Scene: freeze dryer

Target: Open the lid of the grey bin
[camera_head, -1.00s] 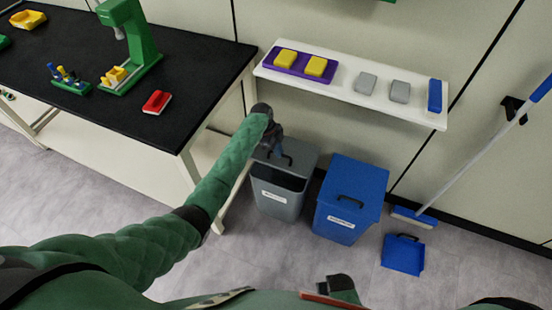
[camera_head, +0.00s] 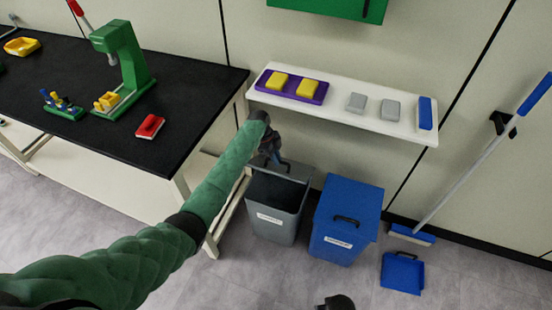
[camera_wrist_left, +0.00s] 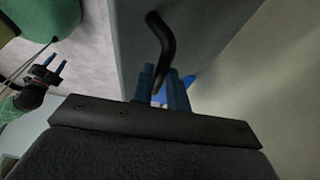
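The grey bin (camera_head: 272,226) stands on the floor between the black-topped table and the blue bin. Its lid (camera_head: 296,171) is raised at the back, and the dark inside shows. My left gripper (camera_head: 277,160) is at the lid, above the bin's rear edge. In the left wrist view, the lid's curved black handle (camera_wrist_left: 163,38) runs down between the blue fingers of my left gripper (camera_wrist_left: 163,88), which look closed around it. My right gripper (camera_wrist_left: 56,64) shows at the left of that view, its two fingers apart and empty.
The blue bin (camera_head: 346,215) stands close on the right, lid shut. A white shelf (camera_head: 340,108) hangs above both bins. The black-topped table (camera_head: 190,130) is on the left. A dustpan (camera_head: 402,273) and broom (camera_head: 465,165) are farther right.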

